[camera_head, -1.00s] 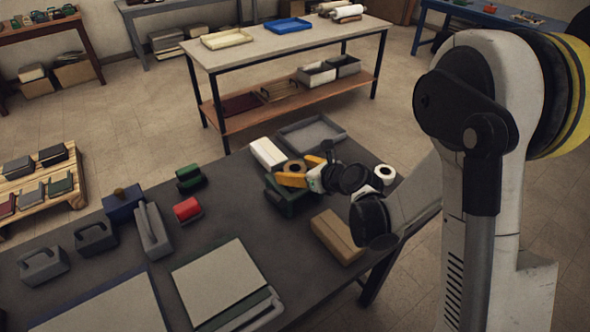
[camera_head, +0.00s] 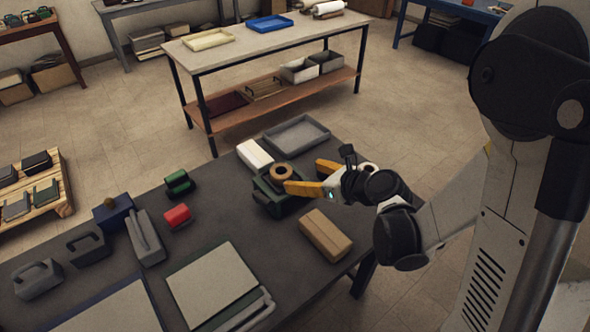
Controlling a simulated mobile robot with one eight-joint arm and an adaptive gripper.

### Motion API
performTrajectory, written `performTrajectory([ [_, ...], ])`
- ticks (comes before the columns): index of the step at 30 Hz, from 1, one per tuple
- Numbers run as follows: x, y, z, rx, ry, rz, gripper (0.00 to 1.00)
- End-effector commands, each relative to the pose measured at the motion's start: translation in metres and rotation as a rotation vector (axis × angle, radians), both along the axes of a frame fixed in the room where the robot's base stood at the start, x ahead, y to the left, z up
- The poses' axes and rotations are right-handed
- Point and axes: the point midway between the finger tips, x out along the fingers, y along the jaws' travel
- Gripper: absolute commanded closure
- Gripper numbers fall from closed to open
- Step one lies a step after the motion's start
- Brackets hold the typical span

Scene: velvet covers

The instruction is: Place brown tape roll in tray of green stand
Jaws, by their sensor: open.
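The brown tape roll (camera_head: 281,171) lies on top of the dark green stand (camera_head: 266,201), at the stand's far side, with its hole facing up. It appears to rest in the stand's tray, though the tray floor is hidden. My gripper (camera_head: 309,178) has two yellow-orange fingers spread apart, with nothing between them. It is just right of the roll. The near finger's tip overlaps the stand's right edge in the picture; I cannot tell whether it touches. The gripper hides part of the stand's right side.
A white block (camera_head: 255,154) and a grey tray (camera_head: 297,134) lie behind the stand. A tan block (camera_head: 326,234) lies in front of my gripper. A red roll (camera_head: 178,215) and a green item (camera_head: 178,183) stand to the left. Dark tabletop is clear between them.

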Motion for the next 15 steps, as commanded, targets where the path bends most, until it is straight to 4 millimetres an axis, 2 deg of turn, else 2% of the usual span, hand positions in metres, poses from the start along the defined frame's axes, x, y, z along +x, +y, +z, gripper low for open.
performTrajectory([
  [6, -0.005, -0.004, 0.006, 0.009, -0.002, -0.006, 0.19],
  [8, -0.002, -0.004, 0.017, 0.046, -0.01, -0.028, 0.19],
  [11, 0.012, -0.005, 0.065, 0.223, -0.042, -0.141, 0.19],
  [14, 0.029, -0.027, 0.146, 0.575, -0.069, -0.359, 0.19],
  [15, 0.032, -0.044, 0.179, 0.75, -0.067, -0.466, 0.19],
])
